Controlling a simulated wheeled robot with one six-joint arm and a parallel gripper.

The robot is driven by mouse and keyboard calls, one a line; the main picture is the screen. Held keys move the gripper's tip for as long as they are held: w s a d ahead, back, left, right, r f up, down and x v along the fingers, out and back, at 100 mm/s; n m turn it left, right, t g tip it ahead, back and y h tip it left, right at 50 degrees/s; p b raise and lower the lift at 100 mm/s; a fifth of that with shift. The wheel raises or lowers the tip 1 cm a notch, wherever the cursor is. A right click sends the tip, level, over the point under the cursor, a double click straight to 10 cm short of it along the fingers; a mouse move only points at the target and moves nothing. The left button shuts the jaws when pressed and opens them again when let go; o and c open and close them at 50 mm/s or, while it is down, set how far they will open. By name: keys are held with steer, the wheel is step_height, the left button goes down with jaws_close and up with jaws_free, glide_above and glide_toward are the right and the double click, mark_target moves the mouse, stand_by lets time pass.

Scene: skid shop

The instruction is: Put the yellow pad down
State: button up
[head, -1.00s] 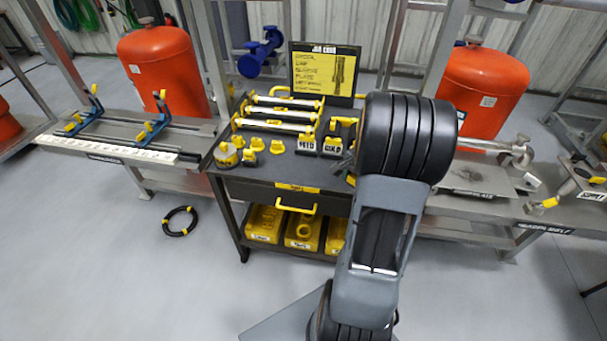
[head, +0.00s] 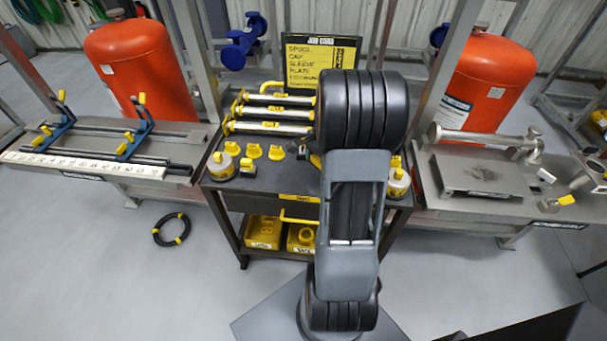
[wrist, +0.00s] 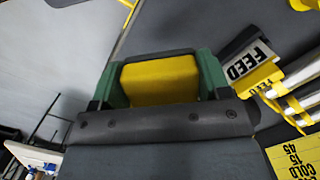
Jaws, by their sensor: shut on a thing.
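The yellow pad (wrist: 160,80) shows in the wrist view, between the green-lined fingers of my gripper (wrist: 158,82). My gripper is shut on it. A grey surface lies beyond the pad, and I cannot tell whether the pad touches it. In the head view my arm hides the gripper and the pad. The arm stands in front of a dark cart (head: 270,185) with a yellow-handled drawer.
Yellow-ended rods (head: 275,113) and small yellow parts (head: 254,151) lie on the cart. A block marked FEED (wrist: 245,62) is right of the gripper in the wrist view. Benches stand left (head: 100,150) and right (head: 475,205). A black coil (head: 171,229) lies on the floor.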

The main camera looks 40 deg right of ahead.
glide_above(304, 182)
step_height(304, 182, down, 6)
steer(key=shift+d, duration=0.15)
steer(key=shift+f, duration=1.5)
steer(key=shift+f, duration=0.15)
steer(key=o, duration=0.9)
step_height(304, 182, up, 11)
steer(key=d, duration=0.1)
steer(key=s+a+r+n+t+h, duration=0.1)
steer(key=s+a+r+n, duration=0.1)
steer(key=a+r+n, duration=0.3)
steer(key=s+a+r+n, duration=0.1)
steer(key=a+r+n, duration=0.2)
steer(key=a, duration=0.4)
steer(key=shift+s+a+r+n+t, duration=0.15)
steer(key=shift+s+a+n+t, duration=0.3)
steer(key=shift+s+a+n, duration=1.15)
steer(key=shift+s+a+r+n+t, duration=0.15)
steer(key=shift+s+a+n+t, duration=0.25)
steer(key=shift+s+a+n, duration=1.25)
steer(key=shift+s+a+r+n+t, duration=0.15)
steer(key=shift+s+a+n+t, duration=0.3)
steer(key=shift+s+a+n, duration=1.15)
